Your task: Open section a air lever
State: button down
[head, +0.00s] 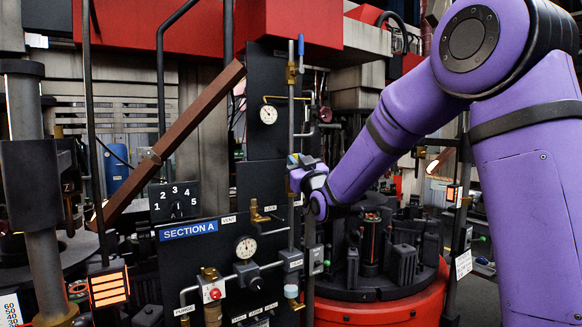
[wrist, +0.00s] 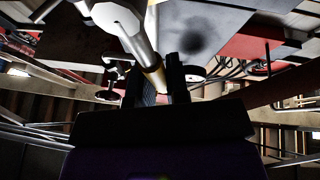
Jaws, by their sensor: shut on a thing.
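The SECTION A panel (head: 190,231) stands left of centre in the head view. A blue-handled lever (head: 301,46) points up at the top of a thin vertical pipe (head: 291,115). My gripper (head: 294,163) is well below that blue handle, against the pipe at the right edge of the dark panel. In the wrist view my gripper (wrist: 157,88) is shut around the brass-coloured end of a pale round bar (wrist: 152,70). Small size and dark fingers hide whether this bar is the air lever or the pipe.
A pressure gauge (head: 246,248), a red button box (head: 213,291) and a numbered dial (head: 176,203) sit left of my gripper. A red rotary base with dark moulds (head: 400,270) lies to the right. A brown slanted beam (head: 175,140) crosses the upper left.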

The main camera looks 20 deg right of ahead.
jog(key=shift+w+d+m+h, duration=0.1)
jog(key=shift+d+m+h, duration=0.35)
jog(key=shift+m, duration=0.45)
jog(key=shift+w+d+m+h, duration=0.1)
jog(key=shift+d+m+h, duration=0.35)
jog(key=shift+m, duration=0.45)
jog(key=shift+a+h, duration=0.1)
jog(key=shift+h, duration=0.2)
jog(key=c, duration=1.1)
grip_release()
jog(key=v, duration=1.1)
jog(key=shift+r, duration=0.1)
